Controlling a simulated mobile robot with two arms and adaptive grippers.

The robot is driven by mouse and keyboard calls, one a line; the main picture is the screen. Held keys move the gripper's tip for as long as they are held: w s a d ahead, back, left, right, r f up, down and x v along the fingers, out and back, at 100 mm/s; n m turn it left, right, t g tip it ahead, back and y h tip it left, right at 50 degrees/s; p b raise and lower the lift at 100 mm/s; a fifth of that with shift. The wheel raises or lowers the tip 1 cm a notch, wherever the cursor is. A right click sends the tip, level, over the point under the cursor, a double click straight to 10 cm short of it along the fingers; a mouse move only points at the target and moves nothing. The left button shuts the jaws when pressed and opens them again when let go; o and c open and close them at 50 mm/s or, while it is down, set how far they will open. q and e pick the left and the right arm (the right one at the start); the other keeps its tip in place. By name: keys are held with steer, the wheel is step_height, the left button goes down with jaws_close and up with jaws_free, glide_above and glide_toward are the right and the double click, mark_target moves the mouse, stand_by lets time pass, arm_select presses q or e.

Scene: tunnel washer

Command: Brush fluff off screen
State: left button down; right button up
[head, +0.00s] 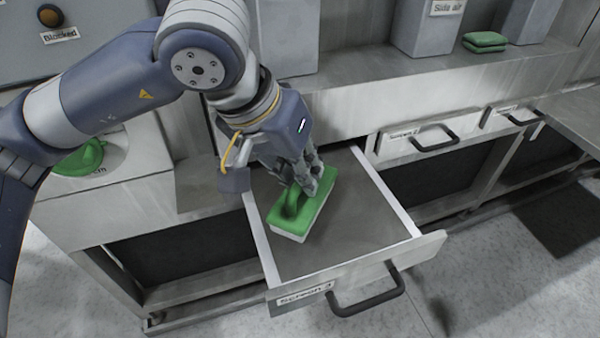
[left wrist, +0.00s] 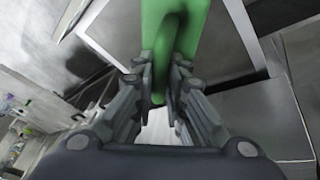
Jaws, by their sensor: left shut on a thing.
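An open drawer with a grey screen (head: 365,225) inside white side walls stands pulled out below the counter. Its front carries a label that reads about "Screen" and a dark handle. My left gripper (head: 308,188) is over the drawer, shut on the handle of a green brush (head: 312,212) with a pale underside. The brush is at the screen's left part; I cannot tell whether it touches the screen. In the left wrist view the green brush (left wrist: 160,40) is between the two fingers. No fluff can be made out on the visible screen. My right gripper is not in view.
Two closed drawers with dark handles (head: 434,137) (head: 523,117) are to the right. Green pads (head: 484,41) lie on the ledge at the back right. Floor in front is clear.

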arm_select(q)
steer(key=shift+a+r+p, duration=0.15)
steer(key=shift+r+p, duration=0.15)
steer(key=shift+r, duration=1.15)
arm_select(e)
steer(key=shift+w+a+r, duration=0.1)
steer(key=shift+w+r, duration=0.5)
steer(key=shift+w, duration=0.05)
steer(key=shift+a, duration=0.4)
